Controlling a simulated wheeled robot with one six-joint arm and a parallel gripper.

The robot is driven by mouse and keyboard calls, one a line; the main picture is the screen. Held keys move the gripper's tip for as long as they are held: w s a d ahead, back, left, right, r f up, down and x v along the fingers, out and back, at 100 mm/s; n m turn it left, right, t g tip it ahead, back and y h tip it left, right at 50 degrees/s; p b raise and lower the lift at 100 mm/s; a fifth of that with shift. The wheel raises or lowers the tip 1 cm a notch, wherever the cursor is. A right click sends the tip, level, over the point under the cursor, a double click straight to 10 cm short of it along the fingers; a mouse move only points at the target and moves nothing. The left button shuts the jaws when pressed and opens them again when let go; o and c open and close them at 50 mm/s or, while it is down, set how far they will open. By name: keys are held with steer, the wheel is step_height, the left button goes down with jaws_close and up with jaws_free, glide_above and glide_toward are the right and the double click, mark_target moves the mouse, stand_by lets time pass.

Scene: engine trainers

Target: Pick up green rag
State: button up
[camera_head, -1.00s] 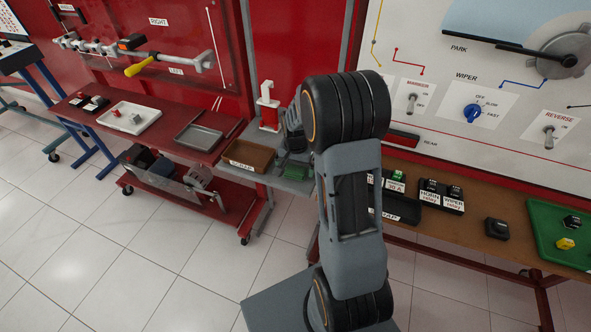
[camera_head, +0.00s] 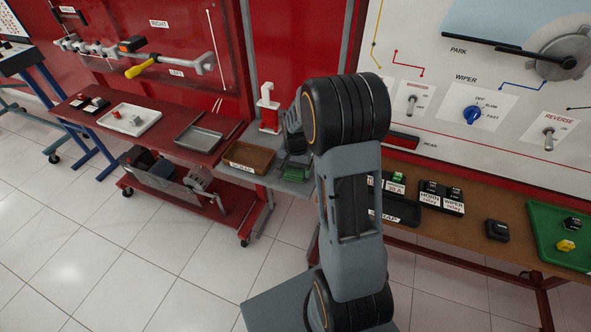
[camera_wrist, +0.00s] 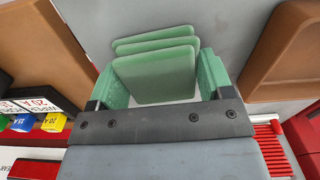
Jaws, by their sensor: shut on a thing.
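The green rag (camera_wrist: 155,72) shows in the wrist view as a stack of flat, pale green layers between the two jaws of my gripper (camera_wrist: 160,84). Green pieces line the inner side of both jaws; I cannot tell whether they are pads or part of the rag. My gripper is shut on the rag, over a grey surface. In the head view, green (camera_head: 294,172) shows on the small grey table, left of my arm. My arm hides much of the gripper there.
A brown scrap tray (camera_head: 248,157) sits just left of the green. A white and red device (camera_head: 269,108) stands behind. The red bench (camera_head: 165,150) is at left. The brown bench (camera_head: 470,228), with fuse holders and a green tray (camera_head: 540,246), is at right.

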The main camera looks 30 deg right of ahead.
steer(key=shift+r, duration=0.5)
step_height(320, 180, up, 2)
steer(key=shift+r, duration=0.25)
steer(key=s+d+r, duration=0.1)
steer(key=s+r, duration=0.3)
steer(key=s, duration=0.3)
steer(key=s+d+r+p, duration=0.1)
steer(key=s+r, duration=0.4)
steer(key=s, duration=0.2)
steer(key=shift+r, duration=0.2)
